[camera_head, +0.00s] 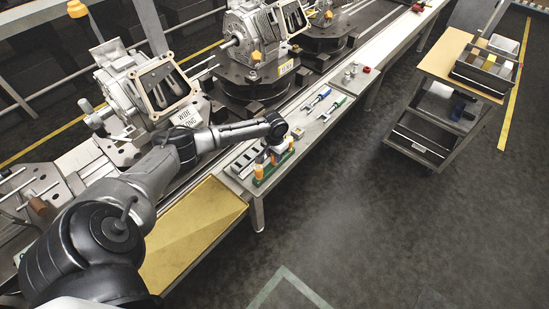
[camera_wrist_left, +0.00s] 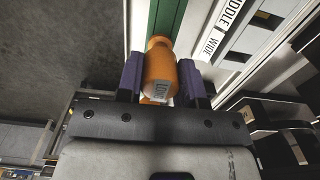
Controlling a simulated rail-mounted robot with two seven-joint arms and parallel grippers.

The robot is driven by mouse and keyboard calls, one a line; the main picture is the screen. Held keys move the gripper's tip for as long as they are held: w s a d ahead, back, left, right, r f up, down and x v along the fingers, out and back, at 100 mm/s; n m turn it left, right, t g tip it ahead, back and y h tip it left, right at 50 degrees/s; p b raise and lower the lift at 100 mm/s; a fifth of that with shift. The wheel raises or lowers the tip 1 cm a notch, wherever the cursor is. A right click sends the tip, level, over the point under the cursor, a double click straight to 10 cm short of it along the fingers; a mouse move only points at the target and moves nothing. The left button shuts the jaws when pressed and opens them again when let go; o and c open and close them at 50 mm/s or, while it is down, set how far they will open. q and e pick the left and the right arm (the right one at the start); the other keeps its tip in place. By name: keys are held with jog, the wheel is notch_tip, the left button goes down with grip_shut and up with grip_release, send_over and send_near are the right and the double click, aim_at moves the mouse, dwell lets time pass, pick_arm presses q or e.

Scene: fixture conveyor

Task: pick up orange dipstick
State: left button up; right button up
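The orange dipstick handle (camera_wrist_left: 160,72) stands between the two purple-grey fingers of my left gripper (camera_wrist_left: 163,85) in the left wrist view. The fingers flank it closely on both sides; whether they press on it is not clear. In the head view my left gripper (camera_head: 275,152) is small and points down over the green rack (camera_head: 266,178) on the bench. Orange handles show on both sides of it, one at the rack's near end (camera_head: 259,171) and one at the far side (camera_head: 291,144). My right gripper is not in view.
The white bench (camera_head: 311,118) carries blue and green tools (camera_head: 318,98) beyond the rack. A label strip and dark slots lie beside the rack. Engine housings (camera_head: 150,88) on fixtures stand behind. A cart (camera_head: 450,95) stands at right; the floor between is clear.

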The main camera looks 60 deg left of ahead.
pick_arm(q)
grip_shut()
jog(key=shift+r, duration=0.15)
